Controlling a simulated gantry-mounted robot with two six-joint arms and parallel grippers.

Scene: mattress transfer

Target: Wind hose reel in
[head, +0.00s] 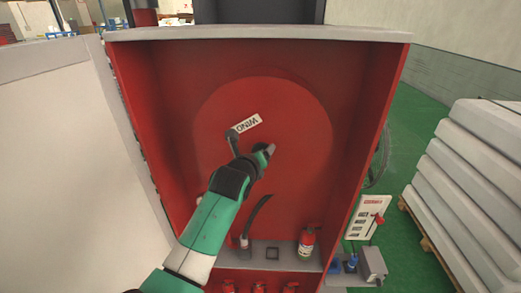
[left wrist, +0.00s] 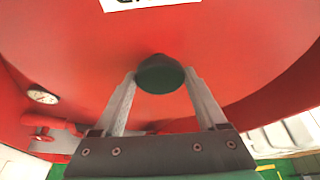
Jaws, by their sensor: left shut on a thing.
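The large red hose reel disc (head: 305,120) faces me inside a red cabinet, with a white label reading WIND (head: 247,125), tilted in the view. My left gripper (head: 268,150) reaches up to the front of the disc, just below the label. In the left wrist view its two grey fingers are shut on a dark green round knob (left wrist: 160,76) that stands out from the disc. In the head view my wrist hides much of this grip. A short dark hose end (head: 258,212) hangs below the disc. My right gripper is not in view.
The cabinet's side walls (head: 368,130) flank the reel. A fire extinguisher (head: 307,244) stands on the lower shelf. White stacked mattresses (head: 470,160) lie at the right. A gauge (left wrist: 42,96) and red pipework (left wrist: 52,124) sit lower left in the wrist view.

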